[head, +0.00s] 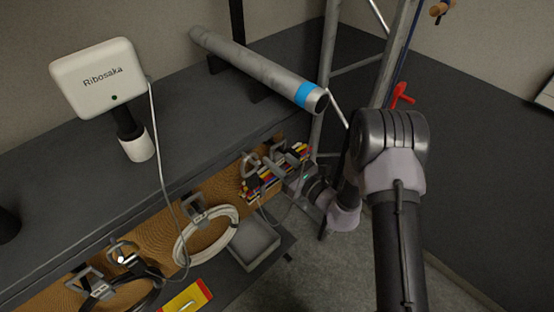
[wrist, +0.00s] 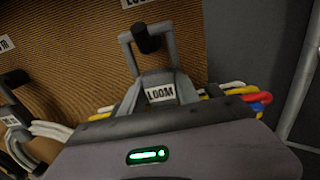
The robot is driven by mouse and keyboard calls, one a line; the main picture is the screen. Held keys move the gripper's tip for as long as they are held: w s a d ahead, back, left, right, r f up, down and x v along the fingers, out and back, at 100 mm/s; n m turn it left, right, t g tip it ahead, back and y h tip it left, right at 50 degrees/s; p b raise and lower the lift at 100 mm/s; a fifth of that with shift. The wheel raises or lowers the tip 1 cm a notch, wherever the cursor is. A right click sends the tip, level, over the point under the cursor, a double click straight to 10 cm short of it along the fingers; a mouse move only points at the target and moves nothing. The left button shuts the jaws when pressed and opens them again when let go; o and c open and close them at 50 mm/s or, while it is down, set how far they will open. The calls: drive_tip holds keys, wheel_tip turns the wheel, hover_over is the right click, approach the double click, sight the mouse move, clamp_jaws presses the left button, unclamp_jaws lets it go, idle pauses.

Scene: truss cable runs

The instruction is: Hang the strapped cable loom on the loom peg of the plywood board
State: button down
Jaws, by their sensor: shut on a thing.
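The cable loom (head: 262,185) is a bundle of red, yellow, white and blue cables at the right end of the plywood board (head: 165,228). It also shows in the wrist view (wrist: 258,97). Its grey strap carries a LOOM tag (wrist: 161,93) and ends in a squarish loop (wrist: 127,52). The black-tipped loom peg (wrist: 148,39) overlaps the loop's top bar, its tip in front. I cannot tell whether the loop rests on the peg. My gripper (wrist: 165,112) is shut on the loom just below the tag; its jaws hide part of the bundle.
A white cable coil (head: 207,236) and a black one (head: 125,290) hang along the board to the left. A grey tray (head: 253,243) lies below. A grey tube (head: 255,68) lies on the bench, and truss legs (head: 327,75) stand close on the right.

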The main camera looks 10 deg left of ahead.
drive_tip(key=shift+s+f, duration=0.1)
drive_tip(key=shift+f, duration=0.1)
drive_tip(key=c, duration=0.8)
unclamp_jaws()
drive_tip(key=p+v, duration=0.3)
drive_tip(key=v, duration=1.4)
drive_tip(key=s+a+r+n+g+h, duration=0.1)
drive_tip(key=s+a+r+n+g, duration=0.2)
drive_tip(key=s+r+n+g, duration=0.4)
drive_tip(key=s+a+r+n+g+h, duration=0.1)
drive_tip(key=s+a+r+n+g, duration=0.3)
drive_tip(key=s+r+n, duration=0.5)
drive_tip(key=s+d+r+n+t+h, duration=0.3)
drive_tip(key=d+r+n+t+h, duration=0.2)
drive_tip(key=d+r+h, duration=0.3)
drive_tip(key=d+h, duration=0.2)
drive_tip(key=d, duration=0.2)
drive_tip(key=shift+s+d+r+t+b, duration=0.2)
drive_tip(key=shift+r+t+b, duration=0.1)
drive_tip(key=shift+t, duration=0.1)
